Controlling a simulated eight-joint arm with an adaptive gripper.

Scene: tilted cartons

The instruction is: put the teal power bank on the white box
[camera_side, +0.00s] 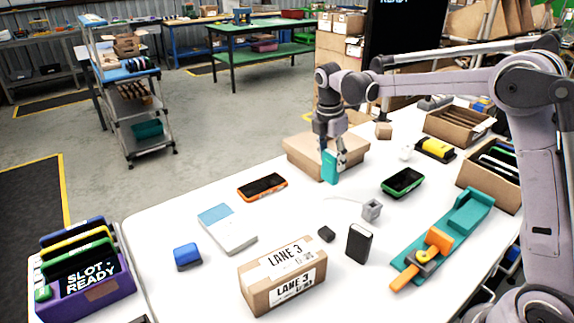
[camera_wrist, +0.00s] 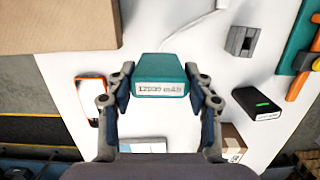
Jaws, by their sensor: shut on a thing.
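The teal power bank (camera_side: 329,168) is held upright in my gripper (camera_side: 337,156), above the table and in front of the brown carton in the side view. In the wrist view the teal power bank (camera_wrist: 162,72) sits between the fingers of my gripper (camera_wrist: 164,92), with its mAh label facing the camera. The fingers are shut on its two sides. The white box (camera_side: 233,236), flat with a light blue patch on one end, lies on the table to the left and nearer the side camera, apart from my gripper.
An orange-edged device (camera_side: 262,187) lies between the brown carton (camera_side: 300,150) and the white box. A blue block (camera_side: 187,256), the LANE 3 carton (camera_side: 284,278) and a black power bank (camera_side: 359,244) stand nearby. A green-edged device (camera_side: 402,182) lies to the right. The white box's top looks clear.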

